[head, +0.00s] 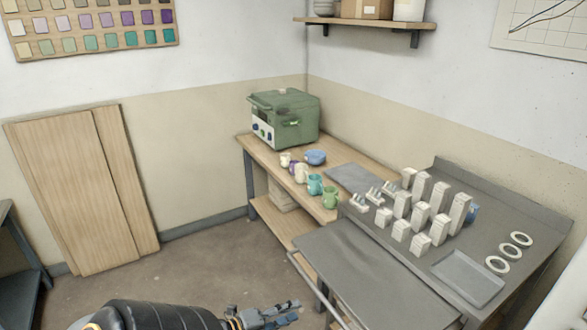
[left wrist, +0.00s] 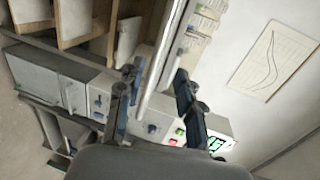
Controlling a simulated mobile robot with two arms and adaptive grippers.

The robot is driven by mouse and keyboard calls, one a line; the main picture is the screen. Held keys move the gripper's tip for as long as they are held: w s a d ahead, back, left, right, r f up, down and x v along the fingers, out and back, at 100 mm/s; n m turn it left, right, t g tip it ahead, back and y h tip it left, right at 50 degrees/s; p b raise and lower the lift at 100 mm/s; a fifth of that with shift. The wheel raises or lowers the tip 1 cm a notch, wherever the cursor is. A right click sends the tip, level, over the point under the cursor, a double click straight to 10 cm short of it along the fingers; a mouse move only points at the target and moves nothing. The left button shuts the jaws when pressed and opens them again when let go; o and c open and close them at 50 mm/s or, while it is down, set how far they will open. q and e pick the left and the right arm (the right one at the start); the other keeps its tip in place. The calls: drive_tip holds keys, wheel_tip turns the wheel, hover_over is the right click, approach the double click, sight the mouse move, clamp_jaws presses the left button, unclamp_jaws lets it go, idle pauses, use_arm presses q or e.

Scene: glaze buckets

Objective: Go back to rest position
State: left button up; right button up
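My left gripper (head: 280,312) is low in the head view, with its arm coming in from the bottom left. It is in the air in front of the grey table and touches nothing there. In the left wrist view its two fingers (left wrist: 155,95) stand apart with nothing held between them. Past the fingers, the left wrist view shows a grey machine (left wrist: 66,82) with knobs, coloured buttons and a small green screen. My right gripper shows in neither view.
A grey work table (head: 375,275) bears several white blocks (head: 420,217), white rings (head: 507,251) and a grey tray (head: 467,277). Behind it, a wooden bench (head: 262,165) holds a green kiln (head: 285,118), mugs (head: 315,184) and a blue bowl (head: 315,157). Floor at the left (head: 190,265) is clear.

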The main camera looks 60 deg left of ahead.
use_arm(q)
drive_tip(key=s+d+f+n+g+y+b, duration=0.15)
drive_tip(key=s+f+n+g, duration=0.35)
drive_tip(key=f, duration=0.9)
drive_tip(key=s+d+f+n+g+y+b, duration=0.15)
drive_tip(key=s+f+n, duration=0.4)
drive_tip(key=f, duration=0.85)
drive_tip(key=s+d+f+n+g+h+b, duration=0.1)
drive_tip(key=s+d+f+n+g, duration=0.5)
drive_tip(key=s+d+f, duration=1)
drive_tip(key=d+g, duration=0.2)
drive_tip(key=d, duration=0.1)
drive_tip(key=shift+d+h, duration=0.15)
drive_tip(key=shift+h, duration=0.25)
drive_tip(key=shift+s, duration=0.15)
